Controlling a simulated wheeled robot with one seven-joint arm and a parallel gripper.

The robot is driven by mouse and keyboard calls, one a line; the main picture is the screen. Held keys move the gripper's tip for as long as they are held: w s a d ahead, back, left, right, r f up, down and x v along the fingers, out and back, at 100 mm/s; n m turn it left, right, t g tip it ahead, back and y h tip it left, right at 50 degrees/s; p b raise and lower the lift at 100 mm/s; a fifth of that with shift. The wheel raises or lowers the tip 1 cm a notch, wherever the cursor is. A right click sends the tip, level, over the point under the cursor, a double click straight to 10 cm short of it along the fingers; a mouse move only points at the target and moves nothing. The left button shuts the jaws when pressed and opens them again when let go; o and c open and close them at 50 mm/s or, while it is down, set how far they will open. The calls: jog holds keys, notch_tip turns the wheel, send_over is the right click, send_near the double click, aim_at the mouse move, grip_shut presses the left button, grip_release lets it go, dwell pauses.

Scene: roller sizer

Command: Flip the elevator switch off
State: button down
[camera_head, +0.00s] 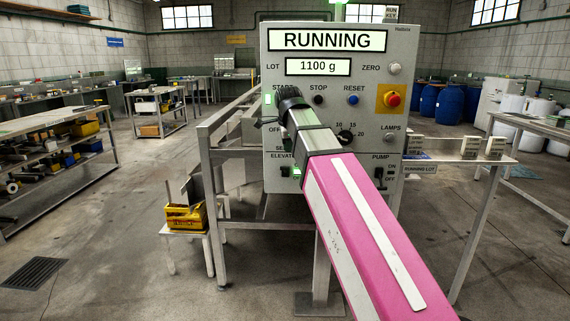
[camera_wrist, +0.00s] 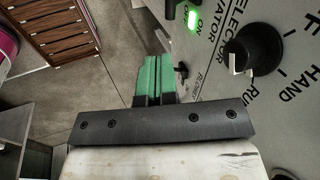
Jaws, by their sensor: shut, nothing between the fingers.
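My gripper (camera_wrist: 155,62) shows in the wrist view with its green fingers pressed together and nothing between them. The fingertips are close to a small black lever (camera_wrist: 182,71) on the panel; I cannot tell whether they touch it, and its label is too small to read. Another black lever stands beside a lit green lamp (camera_wrist: 193,18) marked ON. In the head view the ELEVATOR label (camera_head: 282,156) is at the lower left of the control panel (camera_head: 380,53), partly covered by my arm. My gripper cannot be made out clearly there.
The panel display (camera_head: 326,40) reads RUNNING. A black selector knob (camera_wrist: 254,50) is right of my fingers in the wrist view. A red emergency button (camera_head: 392,99) and the PUMP switch (camera_head: 380,175) are on the panel's right side. A yellow box (camera_head: 186,217) stands on a low stand at left.

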aim_at(285, 170)
jog(key=shift+m, duration=0.8)
jog(key=r, duration=0.1)
jog(key=a+r, duration=0.1)
jog(key=r, duration=0.3)
jog(key=shift+s+a, duration=0.25)
jog(key=shift+s, duration=0.1)
jog(key=shift+f, duration=0.1)
jog(key=x, duration=1.4)
jog(key=shift+w, duration=0.15)
